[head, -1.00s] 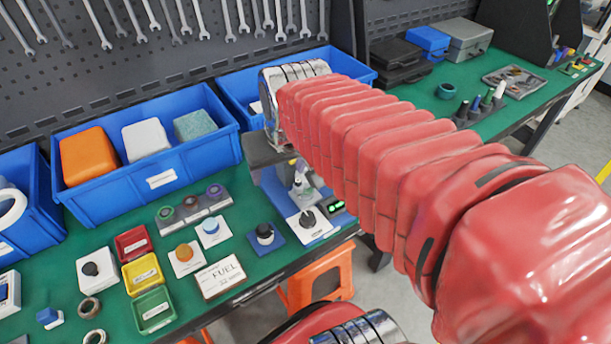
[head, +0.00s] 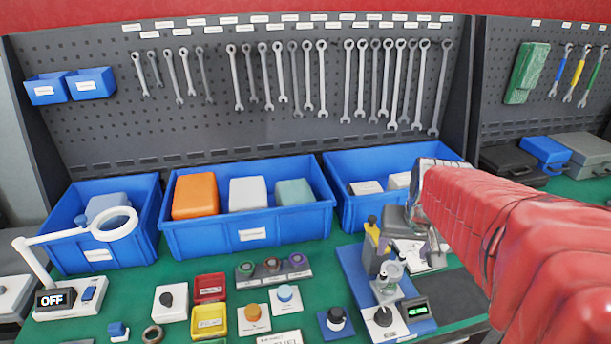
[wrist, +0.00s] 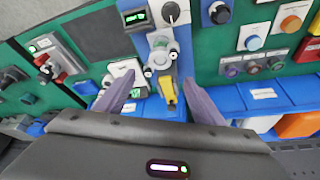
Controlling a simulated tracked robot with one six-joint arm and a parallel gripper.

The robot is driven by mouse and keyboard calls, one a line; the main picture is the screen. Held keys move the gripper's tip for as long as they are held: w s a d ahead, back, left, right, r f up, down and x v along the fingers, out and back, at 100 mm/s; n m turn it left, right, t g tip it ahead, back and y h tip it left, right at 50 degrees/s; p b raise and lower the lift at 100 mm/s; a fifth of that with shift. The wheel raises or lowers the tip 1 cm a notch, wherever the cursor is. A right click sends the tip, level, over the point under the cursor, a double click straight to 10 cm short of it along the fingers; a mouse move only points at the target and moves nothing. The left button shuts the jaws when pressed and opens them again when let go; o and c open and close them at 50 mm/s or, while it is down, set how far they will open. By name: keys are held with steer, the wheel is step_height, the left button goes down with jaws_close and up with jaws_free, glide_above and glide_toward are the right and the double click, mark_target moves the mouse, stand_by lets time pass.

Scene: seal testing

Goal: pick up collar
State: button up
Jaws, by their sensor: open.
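I cannot tell for certain which piece is the collar. A brownish metal ring (head: 153,335) lies on the green bench at the bottom edge of the head view. My gripper (wrist: 159,78) is open and empty, its fingers spread either side of the test rig in the wrist view. The rig has a blue base (head: 352,266), a clear and metal fitting (head: 388,278) and a yellow part (head: 371,246). The yellow part (wrist: 166,92) shows between my fingers, apart from them. In the head view my gripper (head: 405,228) hangs above the rig's back, partly hidden.
Blue bins (head: 250,233) line the back below a wrench board. A stand of coloured rings (head: 272,268), red tray (head: 210,289) and yellow tray (head: 208,322) sit left of the rig. A ring lamp (head: 112,224) stands far left. A dark mat (head: 455,298) right of the rig is clear.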

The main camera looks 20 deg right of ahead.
glide_toward(392, 269)
steer(key=shift+x, duration=1.25)
steer(key=shift+w+d, duration=0.1)
steer(key=shift+w, duration=0.05)
steer(key=shift+x, duration=2.55)
steer(key=c, duration=1.1)
step_height(392, 269, up, 10)
